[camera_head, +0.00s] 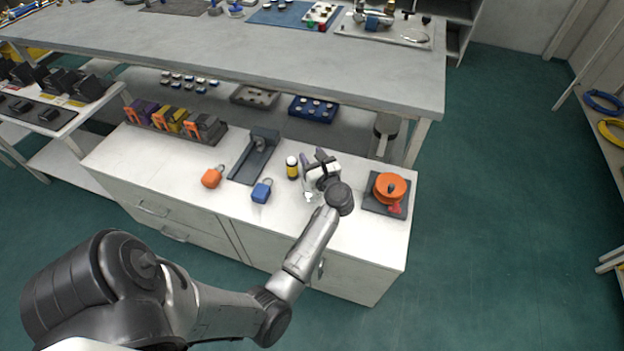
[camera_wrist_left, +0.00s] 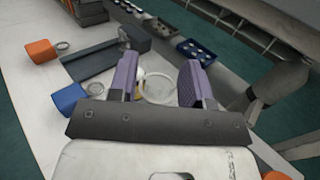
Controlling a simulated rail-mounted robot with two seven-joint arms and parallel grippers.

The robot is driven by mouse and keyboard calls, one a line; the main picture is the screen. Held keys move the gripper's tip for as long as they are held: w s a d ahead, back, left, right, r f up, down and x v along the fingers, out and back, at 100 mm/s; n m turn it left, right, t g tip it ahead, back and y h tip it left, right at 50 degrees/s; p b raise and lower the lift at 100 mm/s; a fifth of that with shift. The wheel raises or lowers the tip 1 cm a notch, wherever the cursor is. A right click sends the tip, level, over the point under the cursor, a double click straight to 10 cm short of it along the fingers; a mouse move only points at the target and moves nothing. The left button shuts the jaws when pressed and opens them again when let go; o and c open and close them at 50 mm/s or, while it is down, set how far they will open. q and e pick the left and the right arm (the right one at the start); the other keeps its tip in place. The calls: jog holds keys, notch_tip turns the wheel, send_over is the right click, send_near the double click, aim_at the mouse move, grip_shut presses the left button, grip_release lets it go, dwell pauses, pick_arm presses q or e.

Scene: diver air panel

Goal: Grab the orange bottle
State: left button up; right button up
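A small bottle (camera_head: 292,168) with a yellow-orange body, dark band and white cap stands upright on the white cabinet top. It is the only bottle-like thing with an orange tint that I make out. My left gripper (camera_head: 314,158) is just right of the bottle, above the cabinet top. In the left wrist view its purple fingers (camera_wrist_left: 158,80) are spread apart. A yellow patch (camera_wrist_left: 139,76), seemingly the bottle, shows beside the left-hand finger and is partly hidden by it. A pale clear ring-shaped thing (camera_wrist_left: 158,94) shows between the fingers. My right gripper is out of view.
An orange block with a ring (camera_head: 212,177) and a blue one (camera_head: 261,191) lie left of the bottle. A dark stand (camera_head: 254,160) is behind them. An orange round piece (camera_head: 389,186) sits on a dark base to the right. A grey table (camera_head: 250,55) stands behind.

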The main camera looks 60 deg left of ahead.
pick_arm(q)
grip_shut()
dwell(0.3)
